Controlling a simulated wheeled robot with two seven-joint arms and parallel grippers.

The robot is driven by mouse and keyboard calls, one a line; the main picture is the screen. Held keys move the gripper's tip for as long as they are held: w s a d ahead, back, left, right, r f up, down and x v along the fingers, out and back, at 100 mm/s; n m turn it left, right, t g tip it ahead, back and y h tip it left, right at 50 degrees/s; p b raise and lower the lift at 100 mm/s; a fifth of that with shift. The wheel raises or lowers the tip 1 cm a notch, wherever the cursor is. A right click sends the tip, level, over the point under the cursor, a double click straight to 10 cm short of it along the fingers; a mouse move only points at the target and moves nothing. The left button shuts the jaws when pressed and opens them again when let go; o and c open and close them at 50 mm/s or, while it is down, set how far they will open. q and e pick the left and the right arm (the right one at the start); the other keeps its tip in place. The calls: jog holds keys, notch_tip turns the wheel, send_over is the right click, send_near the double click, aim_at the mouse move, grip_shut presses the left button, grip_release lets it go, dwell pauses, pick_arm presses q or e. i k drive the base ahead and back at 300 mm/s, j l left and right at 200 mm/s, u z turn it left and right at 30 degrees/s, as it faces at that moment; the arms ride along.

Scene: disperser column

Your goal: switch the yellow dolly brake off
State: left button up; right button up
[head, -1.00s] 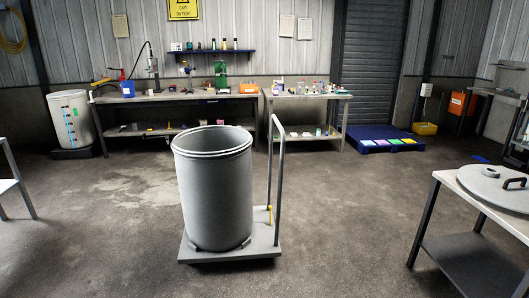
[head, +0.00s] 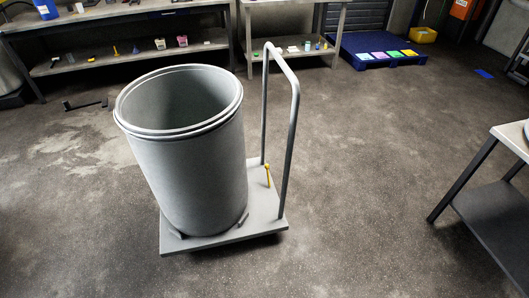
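The yellow dolly brake (head: 267,174) is a small lever with a round knob at its top. It stands up from the deck of the grey dolly (head: 225,236), near the handle's foot. The dolly has a tall grey hoop handle (head: 291,120) on its right side. A large open grey drum (head: 190,160) stands on the deck, left of the brake. The brake is in plain sight and nothing touches it. Neither of my grippers shows in the head view.
A metal table (head: 508,140) stands at the right. Workbenches with a lower shelf (head: 110,62) run along the back. A blue pallet (head: 372,43) with coloured sheets lies at the back right. The floor between dolly and right table is clear.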

aim_at(267, 166)
jog(key=i+j+z, duration=0.15)
jog(key=j, duration=0.2)
jog(key=i+j+z, duration=0.15)
jog(key=j, duration=0.2)
jog(key=i+j+z, duration=0.15)
jog(key=j, duration=0.2)
jog(key=i+j+z, duration=0.1)
jog(key=j, duration=0.3)
jog(key=i+l+u, duration=0.1)
jog(key=u, duration=0.3)
jog(key=i+l+u, duration=0.1)
jog(key=u, duration=0.35)
jog(key=i+l+u, duration=0.2)
jog(key=l+u, duration=0.25)
jog(key=l, duration=0.65)
jog(key=l+u, duration=0.45)
jog(key=l, duration=1.6)
